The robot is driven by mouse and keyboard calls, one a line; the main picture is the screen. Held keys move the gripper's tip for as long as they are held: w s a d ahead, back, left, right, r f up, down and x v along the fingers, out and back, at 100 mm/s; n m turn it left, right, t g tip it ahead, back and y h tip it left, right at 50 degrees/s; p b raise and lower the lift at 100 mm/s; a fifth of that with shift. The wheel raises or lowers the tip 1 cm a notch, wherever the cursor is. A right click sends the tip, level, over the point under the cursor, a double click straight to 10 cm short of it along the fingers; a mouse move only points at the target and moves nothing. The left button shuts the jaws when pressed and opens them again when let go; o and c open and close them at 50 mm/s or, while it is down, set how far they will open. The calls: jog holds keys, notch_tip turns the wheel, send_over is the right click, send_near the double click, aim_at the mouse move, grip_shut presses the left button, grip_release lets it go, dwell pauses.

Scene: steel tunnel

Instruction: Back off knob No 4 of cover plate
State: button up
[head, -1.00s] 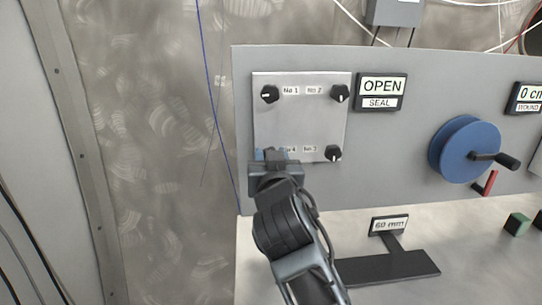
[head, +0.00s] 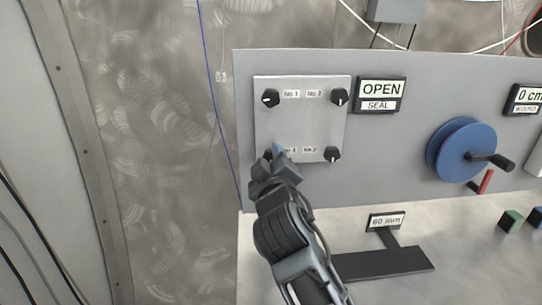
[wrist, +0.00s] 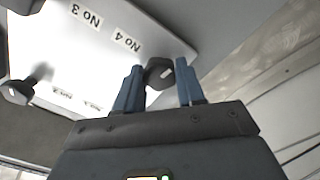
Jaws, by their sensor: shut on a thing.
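The cover plate (head: 300,125) is a pale square on the grey panel, with a black knob near each corner. Knob No 4, at its lower left, is mostly hidden behind my gripper (head: 274,152) in the head view. In the wrist view, black knob No 4 (wrist: 158,73) sits between the two blue fingers of my gripper (wrist: 159,85), beside its label (wrist: 127,41). The gripper is shut on this knob. Knob No 1 (head: 270,97), knob No 2 (head: 339,97) and knob No 3 (head: 332,154) are on the plate.
A sign reading OPEN SEAL (head: 381,95) is right of the plate. A blue reel (head: 459,149) with a black crank stands farther right. Below are a 60 mm sign (head: 387,221) and a dark flat bar (head: 384,264). A blue cable hangs left of the panel.

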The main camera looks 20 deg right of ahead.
jog(key=shift+n, duration=0.5)
jog(key=o, duration=1)
jog(key=shift+o, duration=0.2)
jog(key=b+v, duration=0.1)
jog(key=v, duration=0.7)
jog(key=shift+b, duration=0.4)
